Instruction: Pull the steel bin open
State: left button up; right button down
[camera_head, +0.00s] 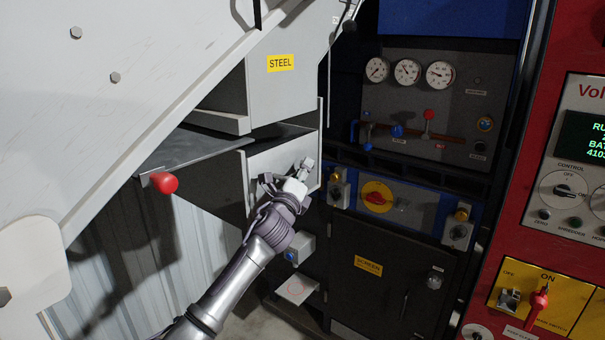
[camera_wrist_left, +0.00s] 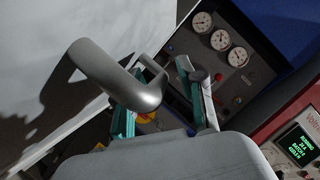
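The yellow STEEL label (camera_head: 281,63) is on a grey housing. Below it is the grey steel bin (camera_head: 262,168), with its front panel facing the room and a dark gap above its top edge. My left gripper (camera_head: 297,180) is in front of this panel, near a small pale handle (camera_head: 308,164). In the left wrist view a thick grey bent bar, seemingly the handle (camera_wrist_left: 125,85), reaches between my left gripper's (camera_wrist_left: 158,105) teal-padded fingers. The fingers are apart, with a gap showing beside the bar; firm contact cannot be seen. My right gripper is in neither view.
A red knob (camera_head: 164,182) on a lever sticks out left of the bin. A dark gauge panel (camera_head: 420,100) and a SCREEN cabinet (camera_head: 395,285) stand to the right, with a red control cabinet (camera_head: 525,130) beyond. A sloping white chute (camera_head: 130,90) fills the upper left.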

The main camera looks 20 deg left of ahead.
pick_arm(q)
grip_shut()
